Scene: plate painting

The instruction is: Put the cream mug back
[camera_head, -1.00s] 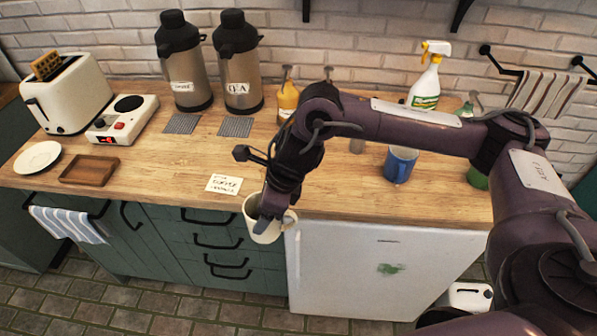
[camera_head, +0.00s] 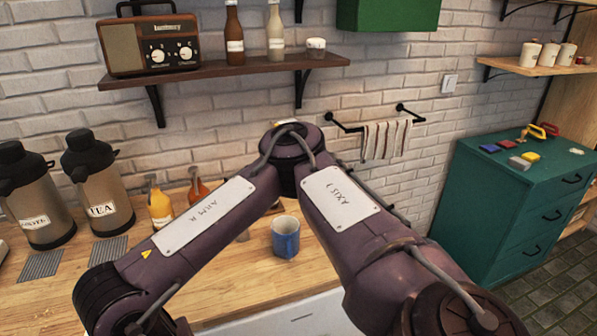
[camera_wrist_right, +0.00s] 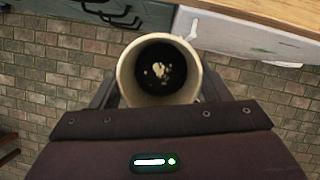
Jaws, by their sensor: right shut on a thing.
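In the right wrist view, a cream mug (camera_wrist_right: 127,82) sits between the fingers of my right gripper (camera_wrist_right: 158,98), which is shut on it. I look into its mouth; the inside is dark with pale patches at the bottom. The mug is held above the floor, in front of the counter. In the head view, my right arm crosses the picture, but its gripper and the held mug are out of frame. Several pale cups (camera_head: 548,54) stand on a wooden shelf (camera_head: 520,67) at the upper right. My left gripper is not in view.
A blue mug (camera_head: 286,238) stands on the wooden counter (camera_head: 250,268), with two flasks (camera_head: 97,185) and bottles (camera_head: 160,207) to the left. A green cabinet (camera_head: 490,190) with small coloured items stands right. A striped towel (camera_head: 385,140) hangs on the wall. Another shelf (camera_head: 220,70) holds a radio.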

